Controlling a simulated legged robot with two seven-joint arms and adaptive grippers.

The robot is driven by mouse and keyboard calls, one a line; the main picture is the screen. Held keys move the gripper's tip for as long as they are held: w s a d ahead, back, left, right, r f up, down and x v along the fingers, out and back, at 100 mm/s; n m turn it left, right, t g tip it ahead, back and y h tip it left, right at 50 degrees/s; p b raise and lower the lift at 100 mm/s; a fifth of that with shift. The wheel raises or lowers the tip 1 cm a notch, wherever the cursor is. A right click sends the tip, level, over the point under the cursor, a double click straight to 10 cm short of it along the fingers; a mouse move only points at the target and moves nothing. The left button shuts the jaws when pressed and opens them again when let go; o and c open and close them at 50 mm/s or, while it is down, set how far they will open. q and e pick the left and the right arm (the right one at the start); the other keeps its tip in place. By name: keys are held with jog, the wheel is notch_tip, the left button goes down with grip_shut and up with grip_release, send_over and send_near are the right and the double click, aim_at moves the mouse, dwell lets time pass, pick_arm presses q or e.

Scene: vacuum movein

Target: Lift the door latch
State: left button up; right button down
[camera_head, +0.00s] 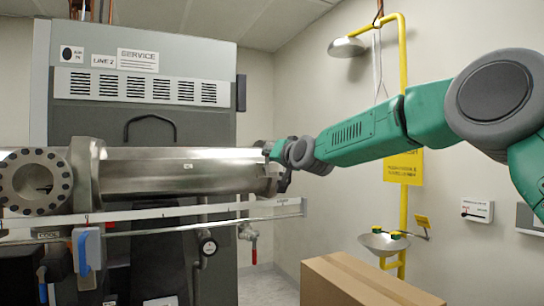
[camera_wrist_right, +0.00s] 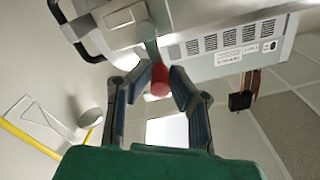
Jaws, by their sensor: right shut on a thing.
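My right gripper (camera_head: 276,162) is at the right end of a long metal cylinder (camera_head: 185,168) in the head view, where its fingers are small and partly hidden. In the right wrist view, the fingers of my right gripper (camera_wrist_right: 164,78) close around the red tip (camera_wrist_right: 160,90) of a grey lever, which I take as the door latch (camera_wrist_right: 149,38). The lever reaches up toward the grey cabinet in that view. The latch cannot be made out in the head view. My left gripper is not in view.
A grey cabinet (camera_head: 140,120) stands behind the cylinder. A light rail (camera_head: 150,218) runs below it. At right are a yellow pipe (camera_head: 402,60) with an eyewash bowl (camera_head: 384,243), and a cardboard box (camera_head: 350,285) in front. Floor shows between cabinet and box.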

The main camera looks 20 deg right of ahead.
jog(key=shift+a+f, duration=0.2)
jog(key=shift+f, duration=0.4)
jog(key=c, duration=1.5)
grip_release()
jog(key=shift+w+a+r, duration=0.1)
jog(key=shift+w, duration=0.15)
jog(key=shift+s+r, duration=0.15)
jog(key=shift+r, duration=0.15)
jog(key=shift+s, duration=0.1)
jog(key=shift+s+d, duration=0.1)
jog(key=shift+d, duration=0.1)
jog(key=s, duration=1.1)
jog(key=shift+s+d, duration=0.3)
jog(key=shift+d, duration=0.05)
